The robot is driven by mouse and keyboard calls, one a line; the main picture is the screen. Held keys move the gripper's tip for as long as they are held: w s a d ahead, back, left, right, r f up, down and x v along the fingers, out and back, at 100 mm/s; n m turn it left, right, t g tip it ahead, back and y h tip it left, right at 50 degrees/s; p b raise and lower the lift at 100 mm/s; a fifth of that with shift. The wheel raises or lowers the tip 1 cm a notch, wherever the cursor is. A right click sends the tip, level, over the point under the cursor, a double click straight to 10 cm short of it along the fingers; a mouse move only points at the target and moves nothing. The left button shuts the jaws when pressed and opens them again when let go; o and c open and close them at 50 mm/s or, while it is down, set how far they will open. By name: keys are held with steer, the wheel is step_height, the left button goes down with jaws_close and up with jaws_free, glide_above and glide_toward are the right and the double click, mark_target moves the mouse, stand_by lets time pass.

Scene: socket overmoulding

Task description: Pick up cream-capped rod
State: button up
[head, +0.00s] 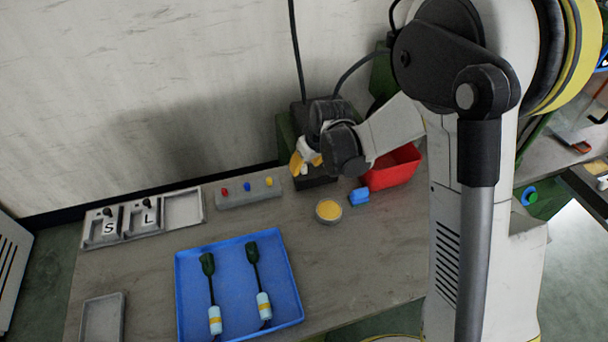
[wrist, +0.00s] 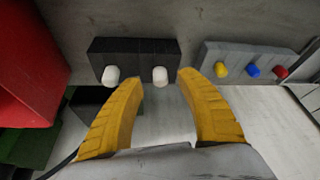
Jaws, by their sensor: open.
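Two rods with cream-white caps stick out of a black block (wrist: 135,50) in the wrist view, a left one (wrist: 110,75) and a right one (wrist: 160,74). My gripper (wrist: 160,80) is open, with its yellow fingertips on either side of the right cap. I cannot tell whether the fingers touch it. In the head view my gripper (head: 305,162) is at the black block (head: 318,183) at the back of the table. One pale cap (head: 304,169) shows by the fingers there; my arm and gripper hide much of the rest.
A red bin (head: 405,165) stands right of the block. A grey block with coloured knobs (head: 232,197) is to its left. A round dish of yellow material (head: 328,210) and a small blue block (head: 359,196) lie in front. A blue tray (head: 232,307) holds two cabled parts.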

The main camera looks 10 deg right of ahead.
steer(key=shift+x, duration=0.95)
steer(key=shift+r, duration=0.1)
jaws_close()
